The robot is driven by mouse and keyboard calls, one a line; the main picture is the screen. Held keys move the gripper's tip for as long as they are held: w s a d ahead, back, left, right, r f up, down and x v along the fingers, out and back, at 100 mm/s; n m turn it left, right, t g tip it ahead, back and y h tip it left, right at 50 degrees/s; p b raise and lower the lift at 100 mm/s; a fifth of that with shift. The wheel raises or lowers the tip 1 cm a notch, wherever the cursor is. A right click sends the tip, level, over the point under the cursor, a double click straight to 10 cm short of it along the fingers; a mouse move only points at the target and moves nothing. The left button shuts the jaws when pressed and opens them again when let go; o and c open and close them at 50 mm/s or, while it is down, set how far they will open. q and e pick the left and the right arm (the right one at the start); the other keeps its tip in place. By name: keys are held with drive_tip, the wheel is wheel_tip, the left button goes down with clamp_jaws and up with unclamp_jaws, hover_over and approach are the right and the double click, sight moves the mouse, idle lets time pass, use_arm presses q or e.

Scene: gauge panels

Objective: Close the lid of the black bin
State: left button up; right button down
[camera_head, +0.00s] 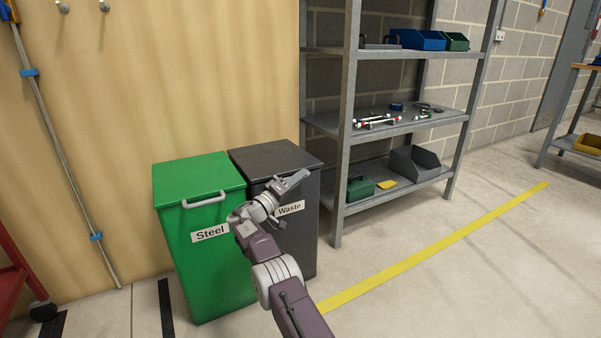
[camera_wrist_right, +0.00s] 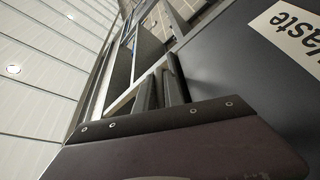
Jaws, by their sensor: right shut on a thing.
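The black bin (camera_head: 302,225) stands upright beside the green bin, with a white "Waste" label on its front. Its lid (camera_head: 275,157) lies flat across the top, about level with the green bin's lid; I cannot make out a gap under it. My right gripper (camera_head: 291,182) is at the front edge of this lid, shut on what seems to be the lid's handle, which the gripper hides. In the right wrist view the gripper's fingers (camera_wrist_right: 165,88) are beside the dark bin front, with the "Waste" label (camera_wrist_right: 290,35) at upper right. My left gripper is not in view.
The green bin (camera_head: 205,250), labelled "Steel", stands close on the left with its lid down. A grey metal shelf (camera_head: 385,195) stands close on the right. The floor in front is open, with a yellow line (camera_head: 430,250) across it.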

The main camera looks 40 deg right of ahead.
drive_tip(key=shift+f, duration=0.65)
drive_tip(key=shift+f, duration=0.1)
drive_tip(key=c, duration=1.7)
unclamp_jaws()
drive_tip(key=shift+a+p, duration=0.4)
drive_tip(key=shift+a, duration=0.05)
drive_tip(key=p+v, duration=0.5)
drive_tip(key=v, duration=0.3)
drive_tip(key=shift+a+f, duration=0.1)
drive_tip(key=shift+f, duration=0.05)
